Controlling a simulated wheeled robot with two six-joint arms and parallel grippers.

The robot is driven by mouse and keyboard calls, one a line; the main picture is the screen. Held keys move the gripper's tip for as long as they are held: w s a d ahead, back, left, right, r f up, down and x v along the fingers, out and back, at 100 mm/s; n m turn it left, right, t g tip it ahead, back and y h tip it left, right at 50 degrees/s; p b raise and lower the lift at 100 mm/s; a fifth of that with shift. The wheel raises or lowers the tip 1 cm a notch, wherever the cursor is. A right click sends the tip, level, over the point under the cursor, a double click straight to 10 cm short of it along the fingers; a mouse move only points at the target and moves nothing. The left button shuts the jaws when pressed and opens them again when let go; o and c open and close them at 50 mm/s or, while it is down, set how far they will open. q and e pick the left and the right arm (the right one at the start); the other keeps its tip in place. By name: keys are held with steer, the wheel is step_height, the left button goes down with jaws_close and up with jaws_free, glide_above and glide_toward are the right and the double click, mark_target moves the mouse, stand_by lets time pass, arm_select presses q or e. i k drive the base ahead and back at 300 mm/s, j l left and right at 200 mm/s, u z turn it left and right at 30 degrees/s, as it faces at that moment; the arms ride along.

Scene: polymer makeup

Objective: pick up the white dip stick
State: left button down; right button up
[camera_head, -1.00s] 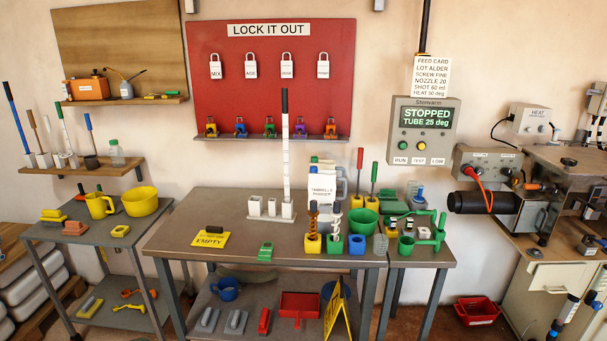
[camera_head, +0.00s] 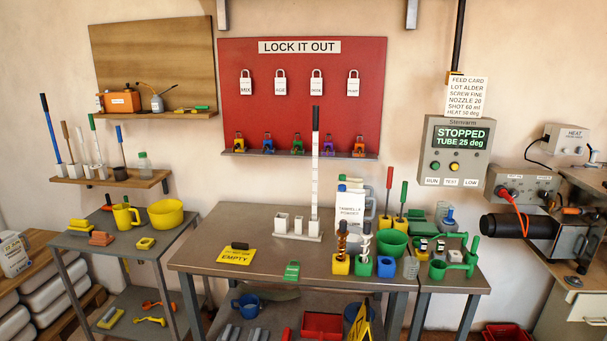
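The white dip stick (camera_head: 315,180) stands upright in the right-hand socket of a white block holder (camera_head: 298,236) at the back of the middle table. It is a tall, thin white rod with marks along it and a black handle at the top. Its lower end is hidden inside the holder. The other sockets of the holder look empty. Neither of my grippers shows in the head view.
A white powder jug (camera_head: 350,212) and yellow, green and blue holders (camera_head: 363,266) stand right of the stick. The red lockout board (camera_head: 300,100) hangs behind. The table's left side is mostly clear.

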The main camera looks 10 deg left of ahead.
mark_target(316, 108)
steer(key=u, duration=0.15)
steer(key=i+j+u, duration=0.15)
steer(key=i+j, duration=0.35)
steer(key=i+j+u, duration=0.1)
steer(key=i+j, duration=0.35)
steer(key=i, duration=0.1)
